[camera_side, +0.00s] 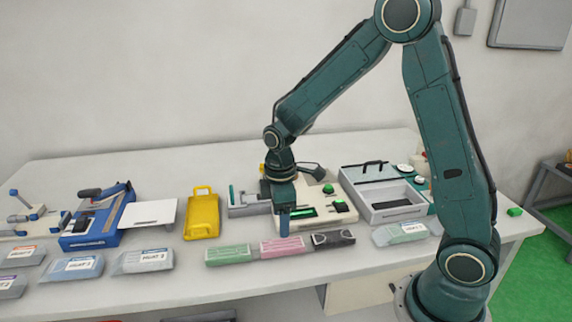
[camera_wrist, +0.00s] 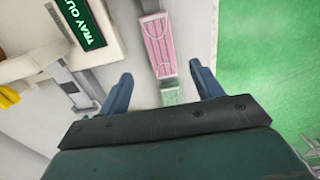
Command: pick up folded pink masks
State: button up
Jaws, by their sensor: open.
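The folded pink masks (camera_side: 282,247) lie on the white table near its front edge, between a green pack and a black pack in the side view. In the wrist view the pink masks (camera_wrist: 159,47) show as a pleated pink strip with pale loops, ahead of the fingers. My gripper (camera_side: 283,228) points down just behind the pink masks in the side view. In the wrist view my gripper (camera_wrist: 164,85) has its two blue fingers apart with nothing held between them. The exact gap between fingertips and masks cannot be told.
The green pack (camera_side: 228,254) and black pack (camera_side: 333,239) flank the pink masks in a row. A cream machine with green lights (camera_side: 324,207) stands close behind. A yellow tray (camera_side: 202,215) is at left, a grey box (camera_side: 384,203) at right. Bare table lies in front.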

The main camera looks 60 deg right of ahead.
aim_at(282, 244)
jog(key=shift+f, duration=1.2)
jog(key=shift+s+f, duration=0.15)
jog(key=shift+f, duration=2.4)
jog(key=shift+c, duration=0.3)
jog(key=c, duration=1)
